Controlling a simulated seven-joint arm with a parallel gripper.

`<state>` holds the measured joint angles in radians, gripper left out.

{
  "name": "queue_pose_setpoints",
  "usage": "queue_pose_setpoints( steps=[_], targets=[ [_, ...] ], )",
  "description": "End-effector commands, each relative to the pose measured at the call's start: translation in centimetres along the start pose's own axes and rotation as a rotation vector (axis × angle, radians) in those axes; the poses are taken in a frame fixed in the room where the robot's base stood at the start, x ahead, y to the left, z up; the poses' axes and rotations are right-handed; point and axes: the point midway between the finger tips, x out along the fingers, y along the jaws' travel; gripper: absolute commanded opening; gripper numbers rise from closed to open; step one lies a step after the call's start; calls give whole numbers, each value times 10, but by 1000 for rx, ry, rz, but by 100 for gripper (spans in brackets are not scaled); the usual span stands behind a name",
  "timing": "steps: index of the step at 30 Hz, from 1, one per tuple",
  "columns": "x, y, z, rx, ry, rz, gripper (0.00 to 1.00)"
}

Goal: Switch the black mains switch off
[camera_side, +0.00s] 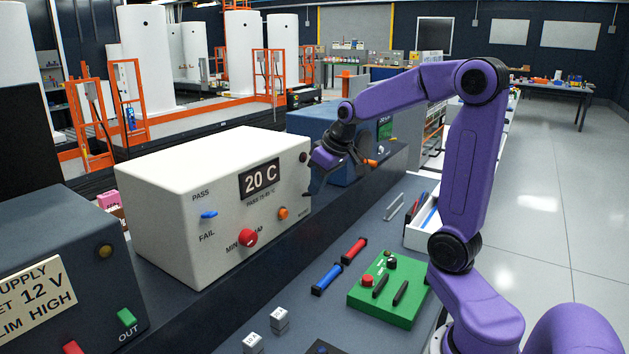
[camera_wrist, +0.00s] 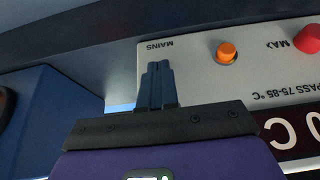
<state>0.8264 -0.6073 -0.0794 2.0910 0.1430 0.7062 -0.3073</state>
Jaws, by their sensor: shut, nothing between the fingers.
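The white box (camera_side: 160,192) with a "20 C" display carries a small MAINS label, which reads upside down on the panel (camera_wrist: 190,70) in the wrist view. My gripper (camera_wrist: 157,68) is shut and empty, its dark fingertips in front of the panel just by that label. In the side view my gripper (camera_side: 311,188) is at the right end of the box's front. The black mains switch is not clearly visible; the fingers seem to cover it. A small dark shape there could be switch or fingertip. I cannot tell its position or whether the fingers touch it.
An orange button (camera_side: 283,213), a red knob (camera_side: 248,237) and a blue lever (camera_side: 209,214) share the panel. A blue box (camera_side: 345,120) stands behind my gripper. A green board (camera_side: 385,296) and red and blue cylinders lie on the bench in front.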

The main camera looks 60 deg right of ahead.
Motion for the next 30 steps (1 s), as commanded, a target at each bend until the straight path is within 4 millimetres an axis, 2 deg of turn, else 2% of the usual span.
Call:
queue_pose_setpoints(
  steps=[30],
  targets=[
    [13, 0, 20, -1, 0, 1, 0]
  ],
)
